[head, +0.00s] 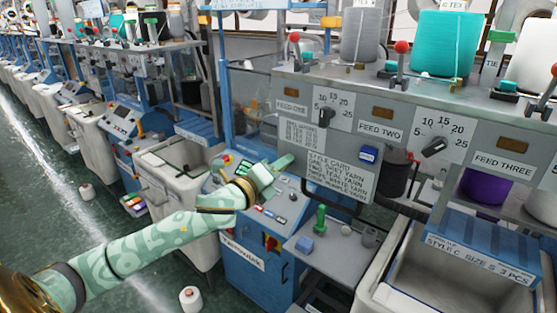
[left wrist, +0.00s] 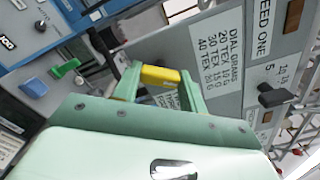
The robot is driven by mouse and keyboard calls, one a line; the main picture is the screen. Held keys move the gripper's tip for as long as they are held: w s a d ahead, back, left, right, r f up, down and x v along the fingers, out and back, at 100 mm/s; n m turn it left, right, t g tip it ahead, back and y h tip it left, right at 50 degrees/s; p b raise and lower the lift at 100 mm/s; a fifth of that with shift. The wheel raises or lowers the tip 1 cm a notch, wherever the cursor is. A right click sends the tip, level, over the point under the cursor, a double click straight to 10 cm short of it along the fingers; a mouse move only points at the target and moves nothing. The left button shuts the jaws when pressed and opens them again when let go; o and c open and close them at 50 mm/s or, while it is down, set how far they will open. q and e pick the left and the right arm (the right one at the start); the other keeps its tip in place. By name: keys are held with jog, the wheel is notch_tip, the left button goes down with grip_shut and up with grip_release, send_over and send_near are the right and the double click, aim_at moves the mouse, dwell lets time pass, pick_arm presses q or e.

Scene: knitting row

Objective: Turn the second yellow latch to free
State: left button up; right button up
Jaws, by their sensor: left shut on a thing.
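My left gripper (head: 283,162) reaches in from the left, in front of the grey feed panel's lower left side. In the left wrist view its two green fingers (left wrist: 160,88) are closed on a yellow piece, the yellow latch (left wrist: 161,75), which lies across between them. In the head view the hand hides this latch. Its mounting is not clear, so I cannot tell whether it is turned or which in order it is. My right gripper is not in view.
The grey feed panel (head: 284,88) has dials and a style card (head: 336,177). Below stand a blue control cabinet (head: 247,268) and a small table with a green peg (head: 320,218) and a blue block (head: 304,245). A grey bin (head: 385,292) stands at the right.

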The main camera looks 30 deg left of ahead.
pick_arm(q)
jog(key=shift+n+p, duration=2.4)
jog(key=shift+n, duration=1.1)
jog(key=shift+f, duration=0.1)
jog(key=o, duration=1)
jog(key=shift+a, duration=0.1)
jog(key=shift+s, duration=0.1)
jog(key=shift+s+a+b, duration=0.2)
jog(key=shift+s+b, duration=0.3)
jog(key=shift+s, duration=2.2)
jog(key=shift+s+a+b, duration=0.2)
jog(key=shift+s+b, duration=0.3)
jog(key=shift+s, duration=2.2)
jog(key=shift+s+a+b, duration=0.2)
jog(key=shift+s+b, duration=0.3)
jog(key=shift+s, duration=2.2)
jog(key=shift+n, duration=0.3)
